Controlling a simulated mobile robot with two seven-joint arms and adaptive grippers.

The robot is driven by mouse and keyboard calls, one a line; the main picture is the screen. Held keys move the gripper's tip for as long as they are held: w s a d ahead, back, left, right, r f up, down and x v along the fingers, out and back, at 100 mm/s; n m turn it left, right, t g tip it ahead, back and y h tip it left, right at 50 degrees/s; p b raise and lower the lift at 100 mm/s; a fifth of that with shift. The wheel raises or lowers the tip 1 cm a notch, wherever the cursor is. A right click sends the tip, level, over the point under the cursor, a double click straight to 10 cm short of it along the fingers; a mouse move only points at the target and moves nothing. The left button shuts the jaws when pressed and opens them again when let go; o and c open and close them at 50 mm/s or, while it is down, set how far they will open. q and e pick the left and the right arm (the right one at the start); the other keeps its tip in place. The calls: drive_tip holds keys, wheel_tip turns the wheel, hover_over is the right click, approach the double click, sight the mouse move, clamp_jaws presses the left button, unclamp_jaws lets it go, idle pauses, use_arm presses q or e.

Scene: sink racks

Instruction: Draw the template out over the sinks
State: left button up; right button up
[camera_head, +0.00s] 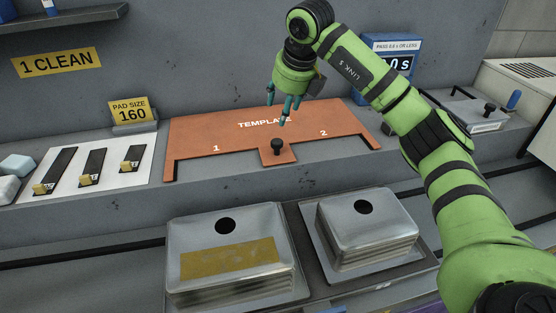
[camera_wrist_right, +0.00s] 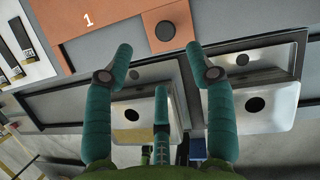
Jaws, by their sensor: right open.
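The orange template (camera_head: 210,130) lies flat on the grey ledge behind the sinks, marked 1 and 2. Its black knob (camera_head: 277,146) stands on the front tab. In the right wrist view the knob (camera_wrist_right: 165,31) sits just beyond the fingertips. The left sink (camera_head: 190,235) and the right sink (camera_head: 335,220) are stacked metal basins with a round black hole each, in front of the template. My right gripper (camera_head: 284,112) is open and empty, above the template and apart from the knob. My left gripper is not in view.
A yellow pad size 160 sign (camera_head: 130,113) and a white board (camera_head: 110,165) with several black strips stand left of the template. A blue timer box (camera_head: 392,45) stands behind on the right, and a grey device with a black knob (camera_head: 489,110) lies further right.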

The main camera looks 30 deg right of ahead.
drive_tip(key=b, duration=0.2)
approach(278, 141)
drive_tip(key=f, duration=0.1)
drive_tip(key=p+x, duration=0.1)
drive_tip(key=x, duration=0.5)
drive_tip(key=shift+w+a+f, duration=0.1)
drive_tip(key=shift+w+f, duration=0.1)
drive_tip(key=shift+w, duration=0.05)
drive_tip(key=shift+w+f, duration=0.2)
drive_tip(key=shift+f, duration=0.25)
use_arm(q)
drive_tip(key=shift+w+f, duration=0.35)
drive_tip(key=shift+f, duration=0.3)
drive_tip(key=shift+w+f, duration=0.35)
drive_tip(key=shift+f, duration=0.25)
use_arm(e)
drive_tip(key=shift+c, duration=0.4)
clamp_jaws()
